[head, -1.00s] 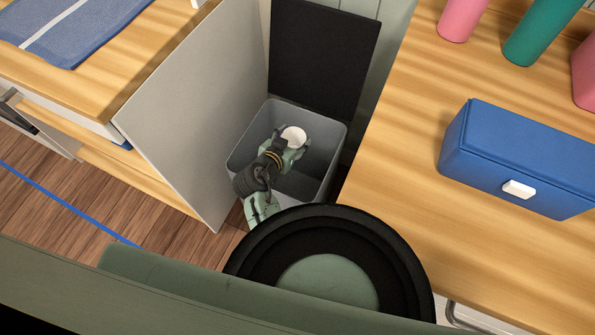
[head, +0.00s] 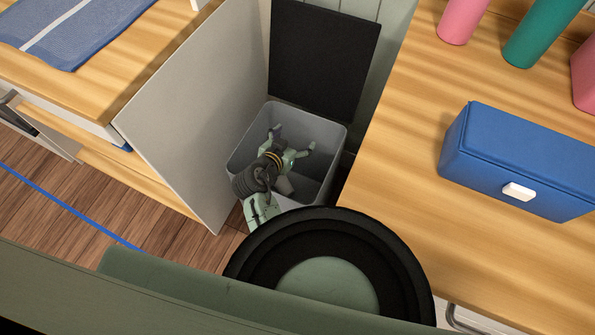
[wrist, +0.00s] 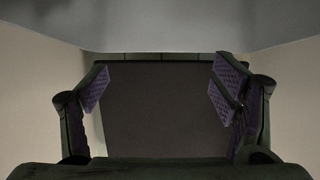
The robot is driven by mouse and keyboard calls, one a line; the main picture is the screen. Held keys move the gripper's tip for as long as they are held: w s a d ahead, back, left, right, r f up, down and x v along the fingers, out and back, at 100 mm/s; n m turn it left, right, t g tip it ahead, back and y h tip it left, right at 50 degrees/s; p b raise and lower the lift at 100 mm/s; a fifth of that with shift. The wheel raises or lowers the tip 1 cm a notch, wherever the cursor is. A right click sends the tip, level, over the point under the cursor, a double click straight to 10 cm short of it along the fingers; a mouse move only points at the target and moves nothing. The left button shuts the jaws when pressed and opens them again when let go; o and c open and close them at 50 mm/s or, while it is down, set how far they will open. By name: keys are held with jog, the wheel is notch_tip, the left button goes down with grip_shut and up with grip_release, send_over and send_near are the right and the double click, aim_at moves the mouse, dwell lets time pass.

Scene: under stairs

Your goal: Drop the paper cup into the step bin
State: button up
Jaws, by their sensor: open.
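The step bin (head: 331,165) is a grey box, with its dark lid (head: 325,58) standing open at the back. My gripper (head: 291,139) is over and partly inside the bin's mouth, with its fingers spread and nothing between them. A small pale grey shape, which looks like the paper cup (head: 284,185), shows low in the bin beside my gripper. It is shaded and partly hidden; the cup does not show in the wrist view.
A grey panel (head: 180,120) stands close on the bin's left. A wooden counter (head: 420,190) with a blue box (head: 520,150) edges its right. A blue cloth (head: 65,30) lies on the left-hand wooden surface. Wooden floor (head: 120,205) shows at the left.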

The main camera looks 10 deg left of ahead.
notch_tip(320, 180, up, 9)
jog(key=shift+r, duration=0.2)
dwell(0.6)
